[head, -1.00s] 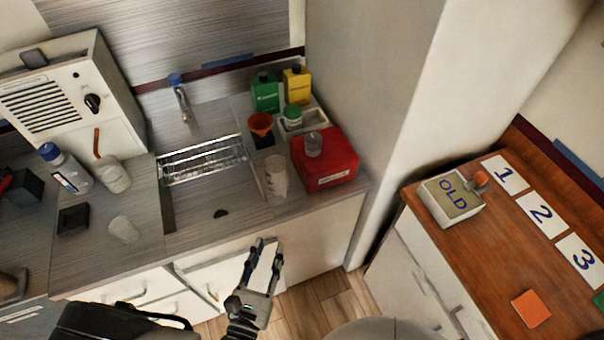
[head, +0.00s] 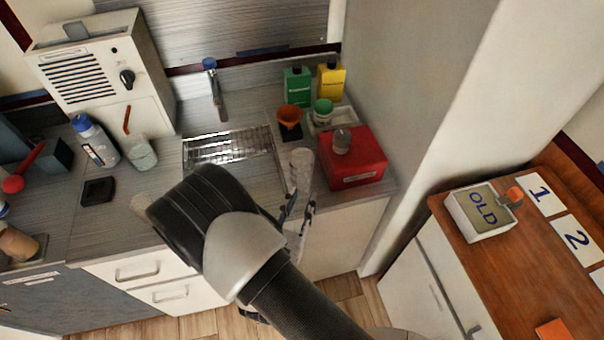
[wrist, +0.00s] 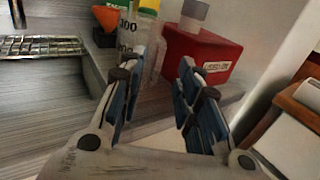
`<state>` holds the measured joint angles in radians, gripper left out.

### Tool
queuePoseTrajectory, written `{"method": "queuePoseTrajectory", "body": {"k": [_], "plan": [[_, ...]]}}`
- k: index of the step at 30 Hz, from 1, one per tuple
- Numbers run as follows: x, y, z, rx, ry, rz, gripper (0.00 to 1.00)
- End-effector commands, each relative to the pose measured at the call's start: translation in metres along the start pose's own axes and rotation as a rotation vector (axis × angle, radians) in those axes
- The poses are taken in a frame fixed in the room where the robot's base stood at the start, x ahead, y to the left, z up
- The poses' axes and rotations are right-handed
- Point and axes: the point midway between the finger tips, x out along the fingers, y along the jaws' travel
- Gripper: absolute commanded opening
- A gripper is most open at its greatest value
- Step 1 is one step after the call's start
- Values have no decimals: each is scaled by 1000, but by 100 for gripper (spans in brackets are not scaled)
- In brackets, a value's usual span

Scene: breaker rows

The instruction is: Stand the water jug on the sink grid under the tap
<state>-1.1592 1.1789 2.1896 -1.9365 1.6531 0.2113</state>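The water jug, which I take to be the clear graduated vessel (head: 302,168), stands upright on the counter right of the sink. It also shows in the wrist view (wrist: 152,62), with dark numbers on its side. The metal sink grid (head: 228,147) lies at the back of the sink, below the blue-topped tap (head: 216,90); the grid is also at left in the wrist view (wrist: 40,47). My gripper (head: 297,208) is open and empty, in front of the jug. In the wrist view my gripper (wrist: 159,72) has the jug ahead, partly behind the left finger.
An orange funnel (head: 290,118) and green and yellow bottles (head: 298,86) stand behind. A beaker (head: 141,153) stands left of the sink. My arm hides the sink's front.

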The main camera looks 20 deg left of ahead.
Motion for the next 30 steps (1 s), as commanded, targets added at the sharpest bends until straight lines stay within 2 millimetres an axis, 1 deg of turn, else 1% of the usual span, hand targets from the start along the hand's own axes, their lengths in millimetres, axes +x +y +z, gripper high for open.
{"method": "queuePoseTrajectory", "body": {"k": [1,3,7,10,16,30], "plan": [[9,-1,-4,3,-1,-6,31],[21,-1,-6,3,-1,-6,31],[36,0,-5,2,-1,-5,31],[41,0,-4,1,-1,-2,31],[41,1,-4,0,0,-1,31],[41,0,-4,0,0,-1,0]]}}
